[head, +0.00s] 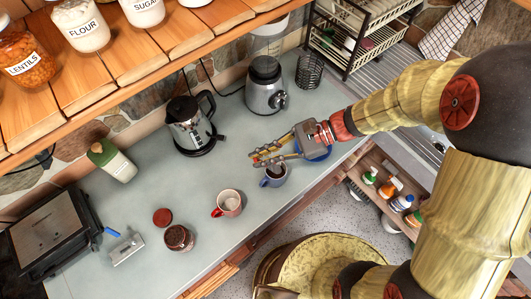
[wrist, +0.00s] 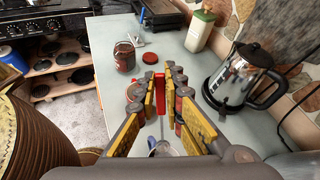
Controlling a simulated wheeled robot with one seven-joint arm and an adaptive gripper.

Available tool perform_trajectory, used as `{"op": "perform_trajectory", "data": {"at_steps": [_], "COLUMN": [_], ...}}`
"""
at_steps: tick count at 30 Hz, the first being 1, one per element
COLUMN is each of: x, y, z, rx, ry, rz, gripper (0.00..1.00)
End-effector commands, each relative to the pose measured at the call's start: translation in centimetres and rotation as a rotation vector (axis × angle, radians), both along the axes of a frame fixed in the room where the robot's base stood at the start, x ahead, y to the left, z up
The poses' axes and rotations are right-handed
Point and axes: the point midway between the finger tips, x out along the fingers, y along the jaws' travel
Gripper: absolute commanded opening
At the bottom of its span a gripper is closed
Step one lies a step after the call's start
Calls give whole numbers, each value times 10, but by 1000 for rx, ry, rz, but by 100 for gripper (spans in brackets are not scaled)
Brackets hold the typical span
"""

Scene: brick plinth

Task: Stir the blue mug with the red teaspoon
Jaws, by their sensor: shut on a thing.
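The blue mug (head: 274,180) stands upright near the counter's front edge in the head view, with something dark inside. My gripper (head: 258,158) is just above it and hides part of its rim. In the wrist view my gripper (wrist: 160,88) is shut on the red handle of the teaspoon (wrist: 160,92). The thin metal shaft runs down from the fingers toward a mug opening at the bottom of that view. Whether the spoon's bowl touches the mug is hidden.
A red mug (head: 229,202) stands left of the blue mug. An open jar (head: 179,238) and its red lid (head: 162,217) are farther left. A kettle (head: 192,125) and a blender (head: 265,87) stand behind. The counter's middle is clear.

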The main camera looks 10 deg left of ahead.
Motion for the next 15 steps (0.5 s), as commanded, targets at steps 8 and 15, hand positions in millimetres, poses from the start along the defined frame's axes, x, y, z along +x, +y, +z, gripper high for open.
{"op": "perform_trajectory", "data": {"at_steps": [8, 15], "x": [-10, -4], "y": [8, 4], "z": [-18, -34], "rx": [1, -1], "ry": [1, 2], "rz": [1, 0], "gripper": [0, 0]}}
